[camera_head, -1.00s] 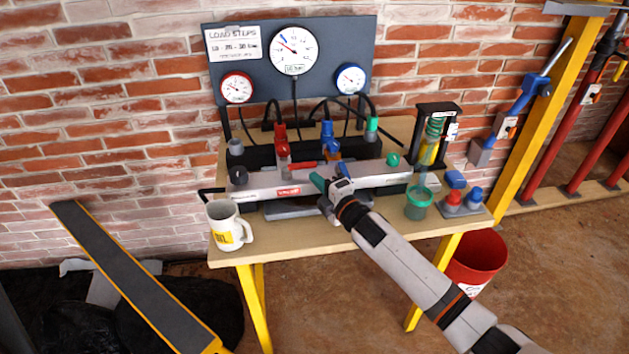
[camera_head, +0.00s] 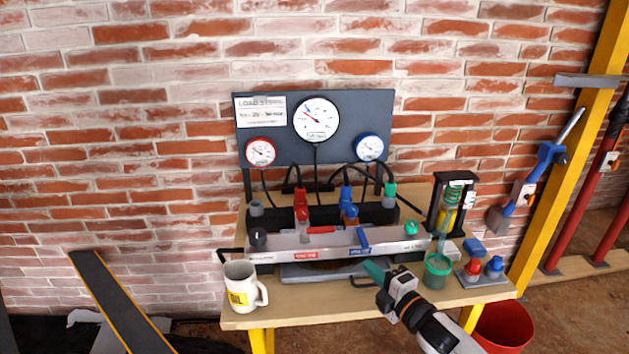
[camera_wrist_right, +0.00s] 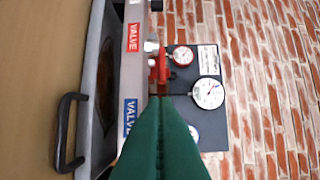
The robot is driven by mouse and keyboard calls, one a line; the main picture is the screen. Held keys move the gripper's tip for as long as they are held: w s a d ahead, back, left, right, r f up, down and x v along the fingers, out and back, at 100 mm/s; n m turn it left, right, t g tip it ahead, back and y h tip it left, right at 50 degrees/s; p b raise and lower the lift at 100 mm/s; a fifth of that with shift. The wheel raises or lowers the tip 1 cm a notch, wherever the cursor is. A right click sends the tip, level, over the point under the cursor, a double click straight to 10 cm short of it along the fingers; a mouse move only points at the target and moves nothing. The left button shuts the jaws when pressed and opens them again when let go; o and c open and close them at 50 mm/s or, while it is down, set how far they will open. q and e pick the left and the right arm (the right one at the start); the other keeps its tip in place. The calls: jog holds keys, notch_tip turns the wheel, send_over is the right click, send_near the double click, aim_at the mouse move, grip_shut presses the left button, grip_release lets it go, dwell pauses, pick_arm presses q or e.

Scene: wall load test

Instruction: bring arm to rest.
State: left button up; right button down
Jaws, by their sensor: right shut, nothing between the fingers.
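My right gripper (camera_head: 368,266) reaches in from the lower right in the head view. Its green fingers are shut with nothing between them, and it hovers in front of the valve bar, apart from it as far as I can tell. In the right wrist view the shut green fingers (camera_wrist_right: 160,105) point toward the red valve and the gauge board. The silver valve bar (camera_head: 280,242) carries a red lever (camera_head: 320,230) lying along it and a blue lever (camera_head: 363,238) standing across it. My left gripper is not in view.
A white mug (camera_head: 240,287) stands at the table's front left. A green cup (camera_head: 437,270) and red and blue knobs (camera_head: 473,267) stand on the right. The gauge board (camera_head: 345,105) rises behind. A dark tray (camera_head: 325,270) with a black handle sits before the bar.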

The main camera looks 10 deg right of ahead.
jog(key=s+a+f+m+g+h, duration=0.2)
jog(key=s+f+m+g+h, duration=0.25)
jog(key=s+f+m, duration=0.6)
jog(key=s+d+f+m+g+h, duration=0.2)
jog(key=s+m+g, duration=0.7)
jog(key=s, duration=1.5)
notch_tip(320, 180, down, 22)
jog(key=p, duration=0.2)
jog(key=s+d+f+g+p, duration=0.1)
jog(key=s+f, duration=0.7)
jog(key=s, duration=0.1)
jog(key=s+d+f+g, duration=0.1)
jog(key=s+d+f, duration=0.1)
jog(key=s+f, duration=0.6)
jog(key=shift+s+d+p, duration=0.3)
jog(key=shift+s+p, duration=0.05)
jog(key=shift+s, duration=0.15)
jog(key=shift+m+h, duration=0.25)
